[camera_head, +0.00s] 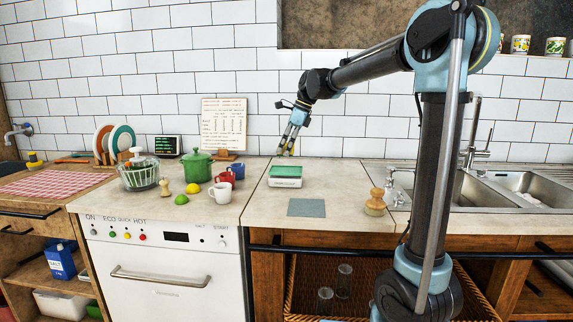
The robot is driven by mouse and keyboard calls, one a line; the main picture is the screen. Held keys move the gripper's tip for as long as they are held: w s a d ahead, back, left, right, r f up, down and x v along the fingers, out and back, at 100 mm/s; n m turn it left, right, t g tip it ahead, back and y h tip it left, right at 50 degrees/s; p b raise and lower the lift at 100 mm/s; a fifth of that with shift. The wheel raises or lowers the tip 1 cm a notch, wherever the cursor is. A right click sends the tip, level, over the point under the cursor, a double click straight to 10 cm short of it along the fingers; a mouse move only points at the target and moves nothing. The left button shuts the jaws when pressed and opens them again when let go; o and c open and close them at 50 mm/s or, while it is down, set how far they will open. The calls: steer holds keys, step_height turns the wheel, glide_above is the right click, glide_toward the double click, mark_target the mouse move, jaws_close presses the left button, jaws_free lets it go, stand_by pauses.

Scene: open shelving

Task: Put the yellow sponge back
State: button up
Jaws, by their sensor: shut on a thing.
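My gripper (287,152) hangs fingers-down above the back of the counter, close to the tiled wall. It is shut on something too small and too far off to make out. No yellow sponge shows clearly, so I cannot tell whether it is the thing in the fingers. A flat grey-green cloth (306,208) lies in front of that block.
A wooden brush (375,203) stands right of the cloth. Mugs (221,193), a green pot (197,165) and a salad spinner (139,174) crowd the left. A recipe board (224,124) leans at the wall. The sink (485,190) is right, partly behind my arm.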

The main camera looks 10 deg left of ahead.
mark_target(283, 170)
steer(key=shift+d+f, duration=0.1)
steer(key=shift+f, duration=2.55)
steer(key=shift+f, duration=0.45)
steer(key=o, duration=1.3)
steer(key=shift+r, duration=0.55)
steer(key=v, duration=1.1)
steer(key=shift+d+r, duration=0.15)
steer(key=shift+r, duration=0.25)
